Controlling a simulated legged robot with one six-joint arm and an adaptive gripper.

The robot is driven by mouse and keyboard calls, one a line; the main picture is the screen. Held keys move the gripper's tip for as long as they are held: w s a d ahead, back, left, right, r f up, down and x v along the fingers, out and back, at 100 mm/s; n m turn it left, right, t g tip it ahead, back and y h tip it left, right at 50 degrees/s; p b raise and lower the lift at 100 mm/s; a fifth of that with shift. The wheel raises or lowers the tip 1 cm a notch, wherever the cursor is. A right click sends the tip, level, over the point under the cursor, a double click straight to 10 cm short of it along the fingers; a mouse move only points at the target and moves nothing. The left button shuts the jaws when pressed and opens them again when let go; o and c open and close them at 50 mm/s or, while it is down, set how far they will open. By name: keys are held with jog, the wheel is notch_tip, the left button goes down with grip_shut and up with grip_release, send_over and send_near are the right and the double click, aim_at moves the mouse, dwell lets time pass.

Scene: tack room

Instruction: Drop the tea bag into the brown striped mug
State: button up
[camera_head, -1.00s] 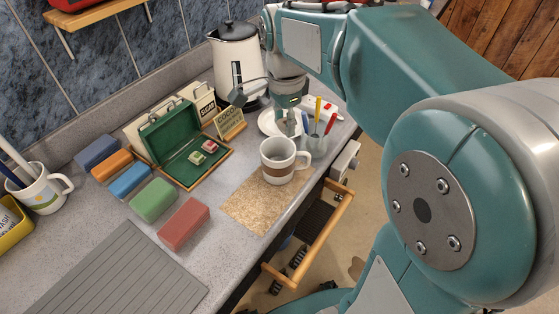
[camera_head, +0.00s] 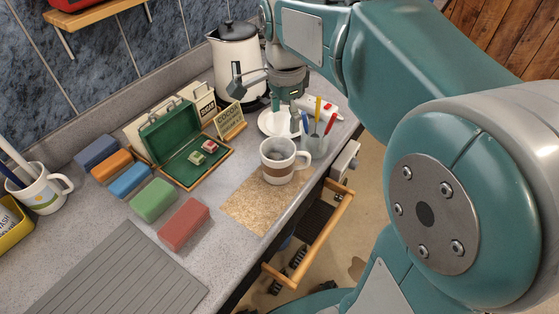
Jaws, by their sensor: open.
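The white mug with a brown stripe (camera_head: 279,172) stands upright on a tan mat (camera_head: 250,206), its handle to the right. Small red and pale green packets (camera_head: 204,151), which look like tea bags, lie in the open green box (camera_head: 172,167) left of the mug. My gripper (camera_head: 257,101) is open, behind and above the mug, between the kettle and the white saucer. I see nothing between its fingers. The mug's bottom inside is hidden.
A kettle (camera_head: 229,62) stands behind the gripper. A cup of pens (camera_head: 316,144) and a white saucer (camera_head: 270,123) are near the mug. Several coloured blocks (camera_head: 153,200) lie left. An open drawer (camera_head: 322,232) juts out below.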

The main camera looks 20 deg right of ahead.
notch_tip(320, 180, up, 10)
dwell(0.3)
dwell(0.4)
